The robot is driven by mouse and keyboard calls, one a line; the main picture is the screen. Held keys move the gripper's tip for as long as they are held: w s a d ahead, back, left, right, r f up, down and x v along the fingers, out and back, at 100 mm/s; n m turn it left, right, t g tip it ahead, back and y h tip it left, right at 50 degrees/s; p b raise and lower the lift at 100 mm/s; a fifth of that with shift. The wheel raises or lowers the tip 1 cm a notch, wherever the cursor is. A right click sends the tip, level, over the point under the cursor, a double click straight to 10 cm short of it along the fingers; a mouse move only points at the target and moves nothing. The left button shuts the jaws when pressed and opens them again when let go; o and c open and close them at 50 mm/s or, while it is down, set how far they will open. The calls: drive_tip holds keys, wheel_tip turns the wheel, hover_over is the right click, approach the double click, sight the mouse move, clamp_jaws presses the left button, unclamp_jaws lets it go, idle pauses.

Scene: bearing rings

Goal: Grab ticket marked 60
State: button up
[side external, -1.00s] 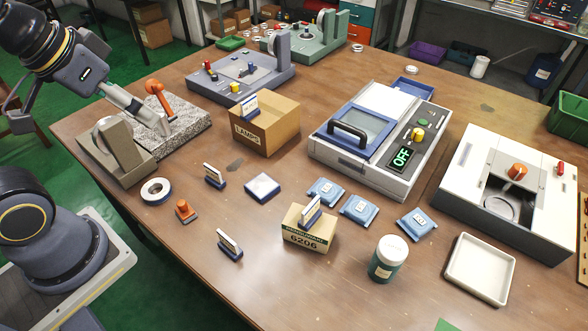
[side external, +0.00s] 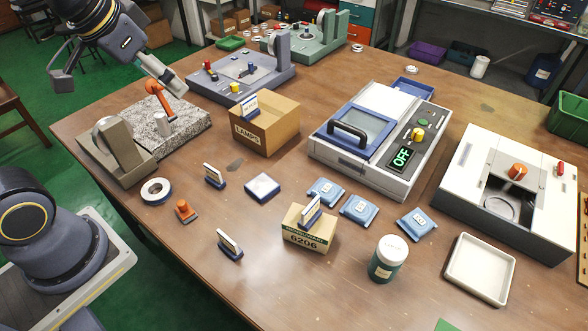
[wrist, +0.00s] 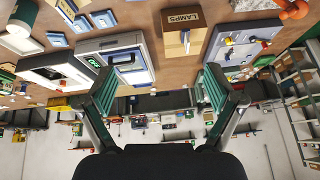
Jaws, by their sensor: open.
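Small white tickets in dark blue holders stand in the side external view. One ticket (side external: 214,175) and another ticket (side external: 230,245) stand on the table's near left. A third ticket (side external: 249,106) is on the LAMPS box (side external: 272,130), and a fourth ticket (side external: 312,211) is on the 6206 box (side external: 308,236). Their markings are too small to read, so I cannot tell which says 60. My gripper (side external: 122,84) is open and empty, high at the upper left, apart from all tickets. In the wrist view its green-padded fingers (wrist: 160,92) are wide apart.
A granite block (side external: 185,128) with an orange-armed stand is below my gripper. A blue-lidded machine (side external: 365,135) reading OFF, several blue packets (side external: 358,208), a jar (side external: 387,259) and a white tray (side external: 480,268) occupy the right.

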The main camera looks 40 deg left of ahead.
drive_tip(key=w+a+f+g, duration=0.2)
drive_tip(key=w+f, duration=0.3)
drive_tip(key=w, duration=0.1)
drive_tip(key=n+g, duration=0.1)
drive_tip(key=g, duration=0.3)
hover_over(211, 168)
wheel_tip(211, 168, down, 14)
wheel_tip(211, 168, down, 10)
drive_tip(key=shift+a+f, duration=0.1)
drive_tip(key=shift+a, duration=0.05)
drive_tip(key=shift+w+f, duration=0.1)
drive_tip(key=shift+f, duration=3)
drive_tip(key=shift+c, duration=0.4)
drive_tip(key=c, duration=1.2)
